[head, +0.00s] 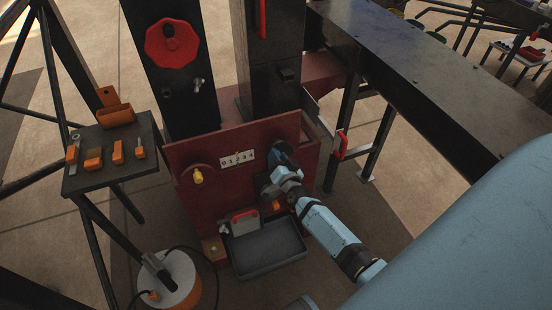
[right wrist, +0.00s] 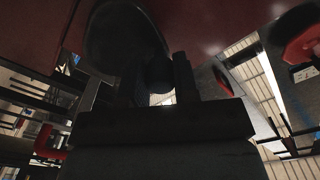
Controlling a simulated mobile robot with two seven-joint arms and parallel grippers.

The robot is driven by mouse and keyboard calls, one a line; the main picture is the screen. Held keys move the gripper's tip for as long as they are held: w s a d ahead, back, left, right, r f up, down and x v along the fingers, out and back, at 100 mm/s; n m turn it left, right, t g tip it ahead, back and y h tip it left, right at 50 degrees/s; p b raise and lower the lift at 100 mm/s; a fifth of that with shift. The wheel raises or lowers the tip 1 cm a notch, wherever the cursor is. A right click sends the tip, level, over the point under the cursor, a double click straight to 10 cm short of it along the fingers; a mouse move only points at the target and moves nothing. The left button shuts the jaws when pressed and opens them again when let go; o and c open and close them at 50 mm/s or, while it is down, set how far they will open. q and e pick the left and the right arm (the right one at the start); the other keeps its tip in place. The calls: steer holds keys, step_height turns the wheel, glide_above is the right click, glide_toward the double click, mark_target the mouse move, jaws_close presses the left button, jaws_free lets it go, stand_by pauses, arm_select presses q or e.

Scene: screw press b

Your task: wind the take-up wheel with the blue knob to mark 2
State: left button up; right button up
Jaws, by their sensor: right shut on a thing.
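The take-up wheel (right wrist: 115,35) is a dark disc on the red press front, large in the right wrist view. In the head view its blue knob (head: 279,148) shows at the end of my right arm, which covers much of the wheel. My right gripper (right wrist: 158,75) has one finger on each side of the knob and is shut on it. The knob looks nearly black in the wrist view. A white scale plate (head: 237,158) numbered 0 to 4 sits left of the wheel. Its pointer is too small to read. My left gripper is not in view.
A second wheel with a yellow knob (head: 198,177) is left of the scale. A grey tray (head: 265,248) lies below. A red octagonal handwheel (head: 172,43) is on the upright above. A side shelf (head: 110,157) holds orange-handled tools. A dark beam (head: 440,75) runs along the right.

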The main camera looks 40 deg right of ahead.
steer(key=m, duration=0.2)
steer(key=d+m, duration=0.1)
steer(key=shift+s+r+m, duration=0.15)
steer(key=shift+r+m, duration=0.15)
steer(key=shift+r, duration=0.05)
steer(key=shift+s+d+r+m, duration=0.1)
steer(key=shift+d+m, duration=0.2)
steer(key=shift+m, duration=0.7)
steer(key=shift+s+d+r+m, duration=0.1)
steer(key=shift+d+m, duration=0.2)
steer(key=shift+m, duration=0.7)
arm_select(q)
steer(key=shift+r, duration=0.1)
arm_select(e)
steer(key=o, duration=0.9)
arm_select(q)
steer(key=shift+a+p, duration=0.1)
steer(key=shift+p, duration=0.45)
arm_select(e)
steer(key=v, duration=1.3)
steer(key=shift+s+a, duration=0.15)
steer(key=shift+s, duration=0.2)
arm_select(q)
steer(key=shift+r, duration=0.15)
